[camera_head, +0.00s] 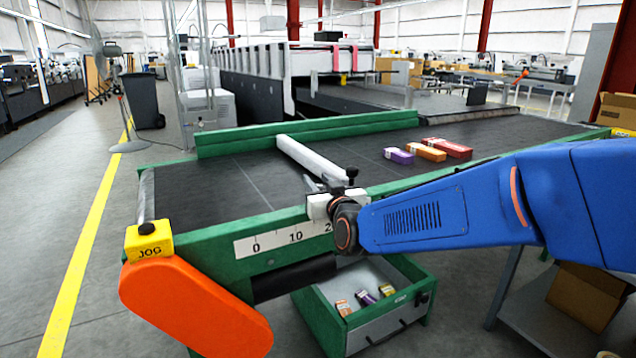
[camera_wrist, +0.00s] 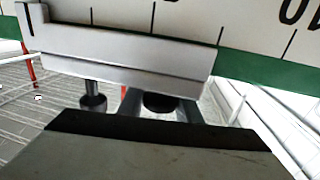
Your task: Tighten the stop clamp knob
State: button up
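The stop clamp (camera_head: 319,206) is a pale block on the green front rail, above the number scale, at the near end of a white stop bar (camera_head: 312,160). Dark knobs show at the clamp in the head view, one of them on top (camera_head: 352,172). In the wrist view the clamp (camera_wrist: 125,60) is a grey block. A thin-stemmed knob (camera_wrist: 92,102) sticks out at its left, clear of my fingers. Another black round knob (camera_wrist: 158,102) lies between the two metal fingers of my gripper (camera_wrist: 160,109). Whether they press on it cannot be told.
A purple box (camera_head: 399,156), an orange box (camera_head: 426,150) and a red box (camera_head: 450,147) lie on the dark belt (camera_head: 215,190). A yellow JOG box (camera_head: 149,240) sits at the left corner. A green-sided bin (camera_head: 420,284) with small boxes stands below the rail.

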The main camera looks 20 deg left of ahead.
jog(key=shift+c, duration=1.2)
jog(key=shift+r+m+t+h, duration=0.1)
jog(key=shift+m+t+h, duration=0.2)
jog(key=shift+h, duration=0.1)
jog(key=shift+w+d+m+t+h, duration=0.2)
jog(key=shift+m+t+h, duration=0.5)
jog(key=shift+h, duration=0.3)
jog(key=shift+w+d+m+t+h, duration=0.1)
jog(key=shift+d+m+t+h, duration=0.1)
jog(key=shift+m+t+h, duration=0.5)
jog(key=shift+w+d+m+h, duration=0.1)
jog(key=shift+d+m+h, duration=0.15)
jog(key=shift+m+h, duration=0.6)
jog(key=shift+n+h, duration=0.25)
jog(key=o, duration=1)
